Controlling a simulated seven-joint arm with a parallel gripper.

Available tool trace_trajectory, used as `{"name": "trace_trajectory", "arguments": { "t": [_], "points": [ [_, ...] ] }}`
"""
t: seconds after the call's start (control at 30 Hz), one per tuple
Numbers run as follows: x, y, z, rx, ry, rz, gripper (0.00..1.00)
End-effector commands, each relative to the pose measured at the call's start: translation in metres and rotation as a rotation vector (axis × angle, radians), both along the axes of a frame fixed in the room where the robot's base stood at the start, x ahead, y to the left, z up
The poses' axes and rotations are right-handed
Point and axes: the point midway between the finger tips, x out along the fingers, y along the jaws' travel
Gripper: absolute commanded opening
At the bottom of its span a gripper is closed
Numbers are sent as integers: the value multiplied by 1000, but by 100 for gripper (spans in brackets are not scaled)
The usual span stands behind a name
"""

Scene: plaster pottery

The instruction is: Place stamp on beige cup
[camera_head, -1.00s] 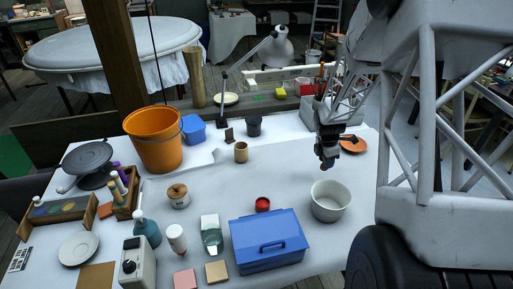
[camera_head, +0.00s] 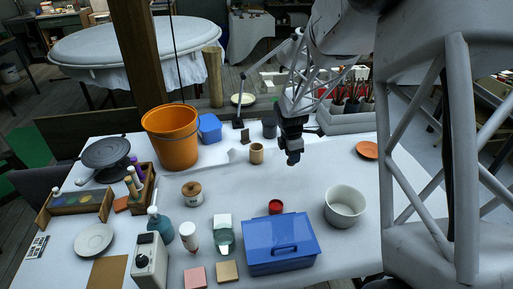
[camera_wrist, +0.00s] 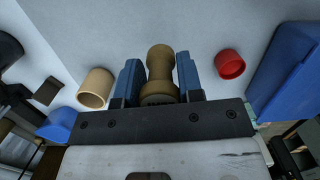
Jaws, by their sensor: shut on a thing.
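The stamp (camera_wrist: 160,72) is a brown, turned wooden piece with a rounded knob and a wider end. My gripper (camera_wrist: 160,80) is shut on it, with one blue finger on each side. In the head view my gripper (camera_head: 293,158) hangs above the white table, a short way right of the beige cup; I cannot make out the stamp there. The beige cup (camera_head: 256,154) stands upright on the table, apart from my gripper. In the wrist view the cup (camera_wrist: 95,88) is left of the fingers, with its open mouth visible.
A dark cup (camera_head: 269,129), a small dark block (camera_head: 245,137) and a blue container (camera_head: 209,128) stand behind the beige cup. A red container (camera_head: 275,206), a blue toolbox (camera_head: 281,246) and a white bowl (camera_head: 345,207) are nearer. The table around the beige cup's front is clear.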

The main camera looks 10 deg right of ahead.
Motion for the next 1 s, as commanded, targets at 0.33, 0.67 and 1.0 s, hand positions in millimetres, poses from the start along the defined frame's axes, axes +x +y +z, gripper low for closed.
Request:
{"name": "trace_trajectory", "arguments": {
  "t": [0.33,0.67,1.0],
  "points": [
    [-3,73,20,-1,1,30,12],
    [-6,98,27,-1,1,37,12],
    [-6,98,27,-1,2,37,12]
  ]
}}
